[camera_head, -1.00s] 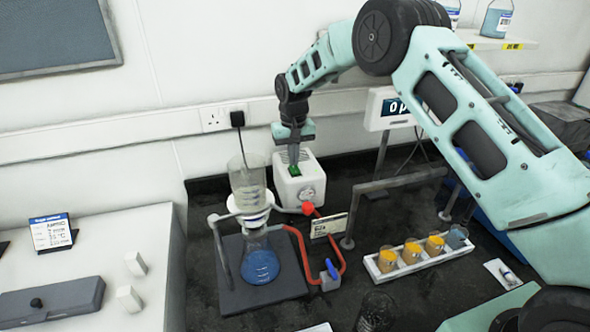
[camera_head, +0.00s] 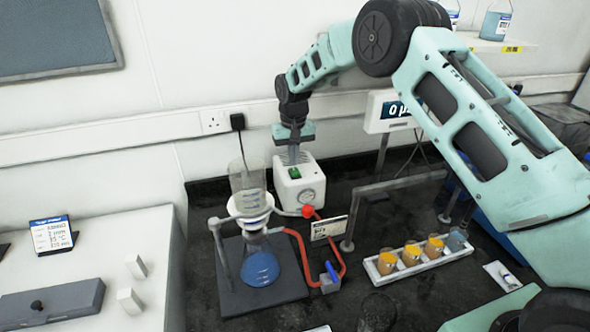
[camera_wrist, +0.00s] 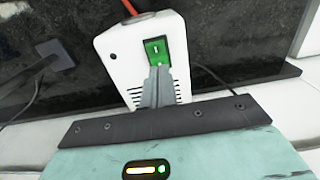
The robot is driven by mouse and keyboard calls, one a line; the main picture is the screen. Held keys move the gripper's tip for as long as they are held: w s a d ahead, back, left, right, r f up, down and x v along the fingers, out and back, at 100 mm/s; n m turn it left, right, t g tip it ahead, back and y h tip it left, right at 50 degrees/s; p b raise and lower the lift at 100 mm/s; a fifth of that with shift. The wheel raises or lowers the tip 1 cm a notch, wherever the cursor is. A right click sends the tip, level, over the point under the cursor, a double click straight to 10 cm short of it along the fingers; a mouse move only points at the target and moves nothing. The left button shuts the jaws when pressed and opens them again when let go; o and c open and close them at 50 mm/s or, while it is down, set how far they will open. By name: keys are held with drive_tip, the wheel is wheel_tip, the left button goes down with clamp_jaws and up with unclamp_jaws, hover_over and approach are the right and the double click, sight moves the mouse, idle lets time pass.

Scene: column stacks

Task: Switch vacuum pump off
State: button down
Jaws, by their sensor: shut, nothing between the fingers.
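The vacuum pump (camera_head: 311,178) is a white box standing at the back of the dark bench by the wall. A green rocker switch (camera_head: 295,173) sits on it, with a round gauge (camera_head: 308,196) below. In the wrist view the switch (camera_wrist: 156,46) shows a white line mark on green; I cannot tell which side is pressed. My gripper (camera_head: 293,161) is shut and empty, pointing down just above the switch. In the wrist view its fingertips (camera_wrist: 158,70) overlap the switch's near edge; contact is unclear.
A grey rail (camera_head: 395,183) and a rack of amber jars (camera_head: 410,254) stand to the right. A display (camera_head: 390,110) stands behind.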

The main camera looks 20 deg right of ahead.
sight(295, 169)
drive_tip(key=shift+r+p, duration=1.4)
drive_tip(key=shift+r, duration=1.3)
drive_tip(key=s+d+r+t, duration=0.1)
drive_tip(key=s+d+r, duration=0.25)
drive_tip(key=s, duration=0.25)
drive_tip(key=s+d+r, duration=0.3)
drive_tip(key=s+r, duration=0.1)
drive_tip(key=s, duration=0.2)
drive_tip(key=s+d+r+t, duration=0.1)
drive_tip(key=s+d, duration=0.2)
drive_tip(key=s, duration=0.7)
drive_tip(key=s+d+r+t, duration=0.1)
drive_tip(key=s+d, duration=0.2)
drive_tip(key=s, duration=0.7)
drive_tip(key=s+a+f+n+g+b, duration=0.1)
drive_tip(key=s+a+f+n+b, duration=0.1)
drive_tip(key=a, duration=0.4)
drive_tip(key=s+a+f+n+g+b, duration=0.1)
drive_tip(key=s+a+f+n+b, duration=0.2)
drive_tip(key=s+a+f+b, duration=0.2)
drive_tip(key=s+a+f+n+g+b, duration=0.1)
drive_tip(key=s+a+f+n+b, duration=0.1)
drive_tip(key=s+a+b, duration=0.3)
drive_tip(key=s+a+f, duration=0.1)
drive_tip(key=s+a, duration=0.1)
drive_tip(key=shift+a+f+n+y, duration=0.3)
drive_tip(key=shift+a+f+n, duration=0.05)
drive_tip(key=shift+a+n, duration=0.05)
